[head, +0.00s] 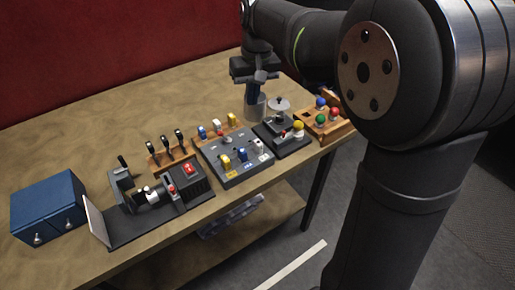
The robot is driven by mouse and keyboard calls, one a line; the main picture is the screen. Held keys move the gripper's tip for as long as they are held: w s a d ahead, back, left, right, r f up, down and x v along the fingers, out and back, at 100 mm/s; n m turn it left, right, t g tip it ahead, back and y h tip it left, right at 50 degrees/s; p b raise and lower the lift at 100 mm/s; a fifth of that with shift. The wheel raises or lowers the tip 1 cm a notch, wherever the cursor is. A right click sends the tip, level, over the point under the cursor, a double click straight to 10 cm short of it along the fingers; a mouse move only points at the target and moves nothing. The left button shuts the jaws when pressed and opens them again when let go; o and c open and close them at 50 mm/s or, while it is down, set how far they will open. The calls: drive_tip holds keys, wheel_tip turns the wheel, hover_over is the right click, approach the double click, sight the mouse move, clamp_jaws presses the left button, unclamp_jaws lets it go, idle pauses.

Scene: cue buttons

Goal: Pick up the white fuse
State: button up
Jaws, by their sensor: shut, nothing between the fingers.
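One small white piece, which looks like a white fuse (217,128), stands in the wooden rack behind the grey panel, between a blue one (202,132) and a yellow one (232,120). Another white piece (259,147) stands on the right of the grey panel (235,176), beside a blue one (242,155) and a yellow one (225,161). My gripper (256,86) points down behind and to the right of the rack, above a grey cylinder (255,107). It is shut and empty, apart from both white pieces. Its fingertips are small and hard to make out.
A blue cabinet (47,208) stands at the left end of the table (100,130). Beside it is a dark device with a red switch (190,169). Several levers (166,145) stand behind it. A wooden box with coloured buttons (330,130) is at the right. The back left tabletop is clear.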

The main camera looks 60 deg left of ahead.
sight(258, 142)
drive_tip(key=o, duration=0.8)
drive_tip(key=d+f+n, duration=0.1)
drive_tip(key=f, duration=0.6)
drive_tip(key=d+f+n, duration=0.1)
drive_tip(key=f, duration=0.2)
drive_tip(key=shift+w+d+f+n+t+h, duration=0.1)
drive_tip(key=shift+d+f+n+t+h, duration=0.2)
drive_tip(key=shift+d+h, duration=0.1)
drive_tip(key=shift+a+f, duration=0.15)
drive_tip(key=shift+f, duration=1.25)
drive_tip(key=shift+a+f, duration=0.1)
drive_tip(key=shift+f, duration=1.25)
